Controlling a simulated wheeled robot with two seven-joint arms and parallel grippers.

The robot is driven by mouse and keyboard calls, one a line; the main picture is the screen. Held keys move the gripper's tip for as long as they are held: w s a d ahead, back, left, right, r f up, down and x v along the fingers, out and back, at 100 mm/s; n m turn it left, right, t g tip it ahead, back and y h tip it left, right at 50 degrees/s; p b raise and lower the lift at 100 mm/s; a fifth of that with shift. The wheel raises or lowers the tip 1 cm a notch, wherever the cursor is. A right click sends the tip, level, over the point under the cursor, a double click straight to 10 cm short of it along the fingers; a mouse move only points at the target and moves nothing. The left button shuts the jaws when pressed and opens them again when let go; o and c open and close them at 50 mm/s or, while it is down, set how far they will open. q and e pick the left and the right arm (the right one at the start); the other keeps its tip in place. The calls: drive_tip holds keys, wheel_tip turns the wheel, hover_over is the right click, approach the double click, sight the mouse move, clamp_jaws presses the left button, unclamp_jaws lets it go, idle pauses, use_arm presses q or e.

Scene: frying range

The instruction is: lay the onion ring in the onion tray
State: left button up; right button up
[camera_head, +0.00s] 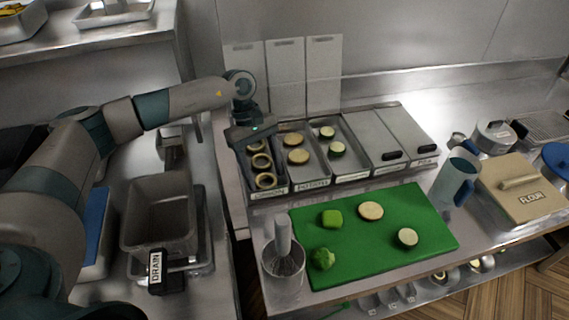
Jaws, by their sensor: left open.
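The onion tray (272,191) is the leftmost in the row of metal trays behind the green board. Several pale, brown-edged onion rings lie in it; the front onion ring (265,181) is clearest, with another onion ring (262,161) behind it. My left gripper (254,142) is over the back part of this tray, pointing down, open. It hides part of the tray and partly covers the rearmost ring. I cannot tell whether the gripper touches that ring. No onion ring shows on the board. My right gripper is not in view.
The potato tray (312,184) and a tray of green-edged slices (338,149) stand to the right, then lidded trays (402,128). The green board (365,258) holds slices and green pieces. A flour box (523,190) is at right.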

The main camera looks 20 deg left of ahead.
use_arm(q)
drive_tip(key=shift+w+r, duration=0.1)
drive_tip(key=shift+r, duration=0.2)
drive_tip(key=r, duration=0.1)
drive_tip(key=r+b, duration=0.2)
drive_tip(key=shift+d+r, duration=0.25)
use_arm(e)
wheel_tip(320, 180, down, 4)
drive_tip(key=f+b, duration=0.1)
drive_tip(key=b, duration=0.1)
use_arm(q)
drive_tip(key=d+r+b, duration=0.1)
drive_tip(key=d+r, duration=0.2)
drive_tip(key=d, duration=0.2)
drive_tip(key=s+d+r+b, duration=0.1)
drive_tip(key=d+r, duration=0.2)
drive_tip(key=d, duration=0.3)
drive_tip(key=shift+r, duration=0.4)
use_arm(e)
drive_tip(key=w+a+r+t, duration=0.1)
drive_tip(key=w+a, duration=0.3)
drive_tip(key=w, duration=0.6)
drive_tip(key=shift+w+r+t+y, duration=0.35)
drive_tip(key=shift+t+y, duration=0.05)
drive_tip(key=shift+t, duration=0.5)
use_arm(q)
drive_tip(key=shift+s+d, duration=0.1)
drive_tip(key=shift+s, duration=0.05)
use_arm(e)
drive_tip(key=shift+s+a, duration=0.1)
